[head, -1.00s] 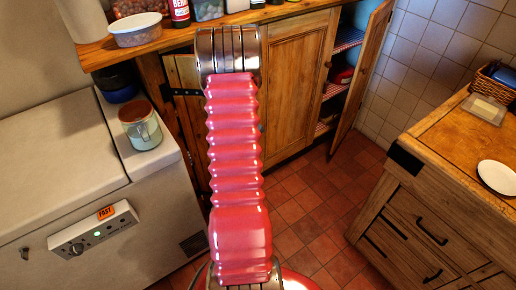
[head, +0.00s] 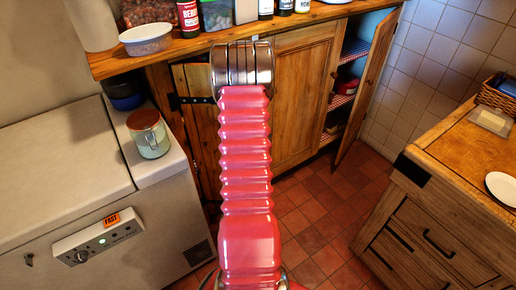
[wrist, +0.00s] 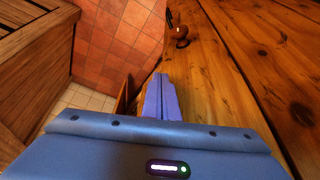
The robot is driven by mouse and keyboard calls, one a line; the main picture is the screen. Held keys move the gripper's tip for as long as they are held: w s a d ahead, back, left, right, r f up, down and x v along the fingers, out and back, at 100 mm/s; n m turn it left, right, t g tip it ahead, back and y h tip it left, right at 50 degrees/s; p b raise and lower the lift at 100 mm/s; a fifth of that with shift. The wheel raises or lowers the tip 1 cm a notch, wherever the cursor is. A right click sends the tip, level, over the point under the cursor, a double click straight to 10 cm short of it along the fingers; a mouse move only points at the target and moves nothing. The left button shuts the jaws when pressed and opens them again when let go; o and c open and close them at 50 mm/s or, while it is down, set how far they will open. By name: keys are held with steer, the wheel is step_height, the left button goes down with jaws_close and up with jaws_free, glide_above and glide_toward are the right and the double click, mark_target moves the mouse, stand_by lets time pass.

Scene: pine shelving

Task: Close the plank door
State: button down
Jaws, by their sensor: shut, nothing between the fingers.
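A wooden cupboard door (head: 368,85) on the right stands open in the head view, swung out toward the tiled wall, with shelves showing behind it. A plank door (head: 203,125) with a black strap hinge is at the left of the cupboard, partly behind my arm; I cannot tell whether it is fully shut. In the wrist view, my gripper (wrist: 160,98) is shut and empty, beside a wooden surface (wrist: 225,75) with a dark knob (wrist: 181,38). I cannot tell whether it touches the wood. In the head view, my arm hides the gripper.
A white chest appliance (head: 60,160) with a mug (head: 148,133) on it stands at the left. The counter (head: 200,45) above holds a tub and bottles. A wooden drawer unit (head: 425,235) stands at the right. Red tiled floor (head: 315,215) is free between them.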

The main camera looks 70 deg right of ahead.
steer(key=s+v, duration=0.2)
steer(key=v, duration=0.7)
steer(key=shift+r, duration=0.45)
steer(key=shift+w, duration=0.1)
steer(key=w+a+r+n+t, duration=0.1)
steer(key=w+a+r+n, duration=0.25)
steer(key=a+r, duration=0.35)
steer(key=w+a+r+n+t, duration=0.15)
steer(key=w+a+r, duration=0.3)
steer(key=a, duration=0.55)
steer(key=w+a+r+n+t, duration=0.1)
steer(key=w+a+r+n, duration=0.2)
steer(key=w+a+r, duration=0.4)
steer(key=s+a+r+n+t+y, duration=0.1)
steer(key=s+a+r+n, duration=0.1)
steer(key=a, duration=0.8)
steer(key=s+a+r+n+y, duration=0.1)
steer(key=s+a+n, duration=0.4)
steer(key=a, duration=0.6)
steer(key=s+a+r+n+t+y, duration=0.1)
steer(key=s+a+n, duration=0.3)
steer(key=a, duration=0.7)
steer(key=shift+s+r+t+y, duration=0.25)
steer(key=shift+r+t+y, duration=0.1)
steer(key=shift+r+y, duration=0.4)
